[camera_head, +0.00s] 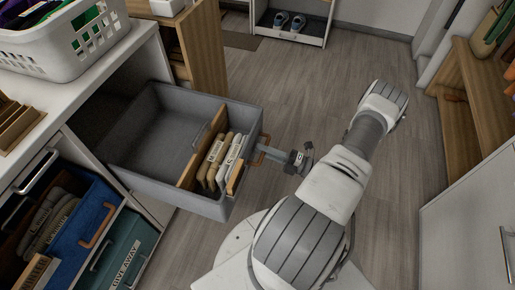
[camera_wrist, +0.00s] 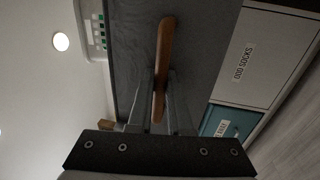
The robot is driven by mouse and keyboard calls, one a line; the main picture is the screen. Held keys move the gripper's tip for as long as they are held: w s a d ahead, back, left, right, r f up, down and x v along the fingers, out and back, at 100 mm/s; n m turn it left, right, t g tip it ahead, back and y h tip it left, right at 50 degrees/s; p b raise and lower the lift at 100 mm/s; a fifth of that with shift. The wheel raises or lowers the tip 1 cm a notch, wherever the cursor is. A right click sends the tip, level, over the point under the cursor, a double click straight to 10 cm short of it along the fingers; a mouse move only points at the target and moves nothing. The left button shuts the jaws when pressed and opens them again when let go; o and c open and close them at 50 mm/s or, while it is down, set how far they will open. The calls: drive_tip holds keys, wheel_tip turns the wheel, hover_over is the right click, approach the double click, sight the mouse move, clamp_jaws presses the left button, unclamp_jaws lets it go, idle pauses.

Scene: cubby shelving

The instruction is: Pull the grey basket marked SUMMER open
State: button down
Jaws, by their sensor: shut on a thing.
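The grey basket (camera_head: 160,179) is slid well out of its cubby in the head view. A wooden divider (camera_head: 203,146) and several folded light cloths (camera_head: 222,160) are inside it near the front. My gripper (camera_head: 263,152) is at the basket's front, shut on its tan handle (camera_wrist: 161,65). In the wrist view, the fingers of my gripper (camera_wrist: 160,98) sit on either side of that handle, against the dark grey front (camera_wrist: 205,45). I cannot read a SUMMER mark in either view.
A blue basket (camera_head: 92,215) and a teal GIVE AWAY basket (camera_head: 128,247) sit in cubbies at lower left. A white laundry basket (camera_head: 75,50) stands on the counter. A wooden bench (camera_head: 470,120) is at the right. Floor (camera_head: 310,90) is clear beyond my arm.

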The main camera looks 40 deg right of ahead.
drive_tip(key=shift+d, duration=0.1)
drive_tip(key=c, duration=1.1)
unclamp_jaws()
drive_tip(key=shift+s, duration=0.1)
drive_tip(key=p+v, duration=0.1)
drive_tip(key=v, duration=1.6)
drive_tip(key=shift+s+d+f, duration=0.1)
drive_tip(key=shift+d, duration=0.05)
